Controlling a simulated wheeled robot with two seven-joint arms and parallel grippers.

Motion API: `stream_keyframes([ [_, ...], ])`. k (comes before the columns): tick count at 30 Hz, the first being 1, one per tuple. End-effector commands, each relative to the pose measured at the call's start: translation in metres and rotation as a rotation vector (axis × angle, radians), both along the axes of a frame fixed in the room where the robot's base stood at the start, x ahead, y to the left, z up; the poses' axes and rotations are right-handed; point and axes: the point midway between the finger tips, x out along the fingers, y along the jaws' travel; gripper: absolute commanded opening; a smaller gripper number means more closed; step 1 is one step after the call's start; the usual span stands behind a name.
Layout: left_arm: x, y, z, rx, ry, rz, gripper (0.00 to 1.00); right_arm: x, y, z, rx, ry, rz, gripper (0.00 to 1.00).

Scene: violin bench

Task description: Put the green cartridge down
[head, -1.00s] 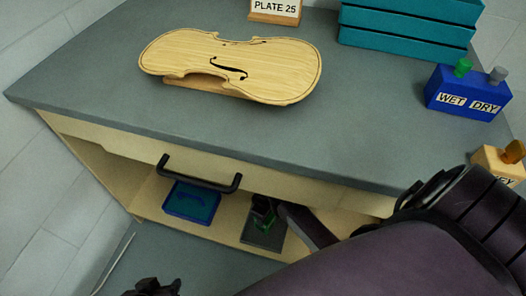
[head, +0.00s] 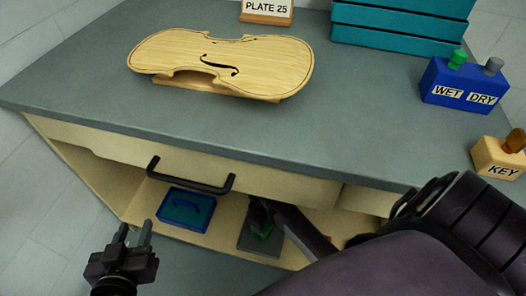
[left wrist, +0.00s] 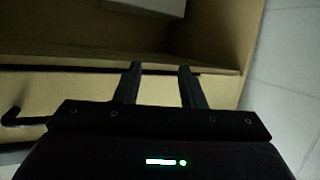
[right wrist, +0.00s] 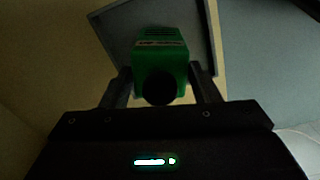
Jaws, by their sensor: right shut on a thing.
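The green cartridge (right wrist: 160,68) stands between the fingers of my right gripper (right wrist: 160,92) in the right wrist view, with a dark round knob facing the camera. My right gripper is shut on it. In the head view the cartridge (head: 262,233) is small and partly hidden by my right arm, over a dark grey tray (head: 250,245) on the lower shelf. I cannot tell whether it touches the tray. My left gripper (head: 134,236) is open and empty, in front of the bench's left part; its parted fingers also show in the left wrist view (left wrist: 158,85).
A blue tray (head: 187,209) lies on the shelf left of the grey tray. A black handle (head: 190,183) juts out above it. The benchtop holds a violin plate (head: 222,62), teal trays (head: 400,28), a WET/DRY block (head: 462,88) and a KEY block (head: 497,160).

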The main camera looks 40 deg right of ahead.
Motion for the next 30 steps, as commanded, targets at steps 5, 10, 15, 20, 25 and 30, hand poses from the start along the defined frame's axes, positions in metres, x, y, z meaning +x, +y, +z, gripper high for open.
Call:
stream_keyframes([
  [5, 0.001, 0.000, 0.003, -0.004, -0.012, 0.001, 0.36, 0.000, 0.000, -0.002, 0.000, 0.001, 0.000, 0.61],
  [10, 0.001, 0.000, 0.002, -0.004, -0.011, 0.000, 0.36, 0.000, 0.000, -0.002, 0.000, 0.000, 0.000, 0.79],
  [15, 0.001, 0.000, 0.002, -0.004, -0.010, 0.000, 0.36, 0.000, 0.000, -0.002, 0.000, 0.000, 0.000, 0.79],
  [20, 0.001, 0.000, 0.002, -0.001, -0.004, 0.000, 0.36, 0.000, 0.000, 0.001, 0.000, -0.001, 0.000, 0.79],
  [25, -0.013, 0.003, -0.024, 0.044, 0.113, -0.007, 0.36, 0.000, 0.000, 0.008, 0.000, -0.001, 0.000, 0.79],
  [30, -0.036, 0.007, -0.057, 0.111, 0.276, -0.020, 0.36, 0.000, 0.000, 0.019, 0.000, 0.000, 0.000, 0.79],
])
